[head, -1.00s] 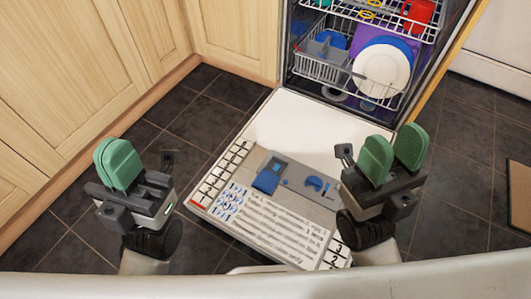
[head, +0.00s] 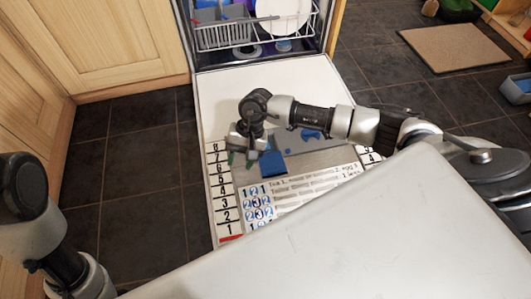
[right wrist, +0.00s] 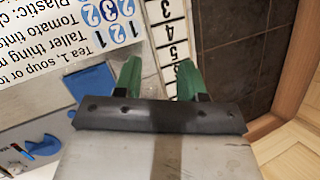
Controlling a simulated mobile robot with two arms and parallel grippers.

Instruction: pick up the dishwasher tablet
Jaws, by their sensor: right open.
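I cannot make out a dishwasher tablet in the frames now. My right gripper (head: 240,160) points down over the open dishwasher door, just left of the blue dispenser flap (head: 272,160). In the right wrist view its two green fingers (right wrist: 158,72) stand apart with nothing between them, above the door's edge and number column. The blue flap (right wrist: 90,88) lies to the left of the fingers there, partly cut off by my gripper's body. Only links of my left arm show at the lower left of the head view; its gripper is out of view.
The dishwasher door (head: 215,95) lies folded down. A wire rack (head: 228,38) with a white plate (head: 283,12) stands inside. A blue knob (head: 310,134) sits on the door's panel. Wooden cabinets (head: 100,50) are at the left, and a mat (head: 465,47) lies at the right.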

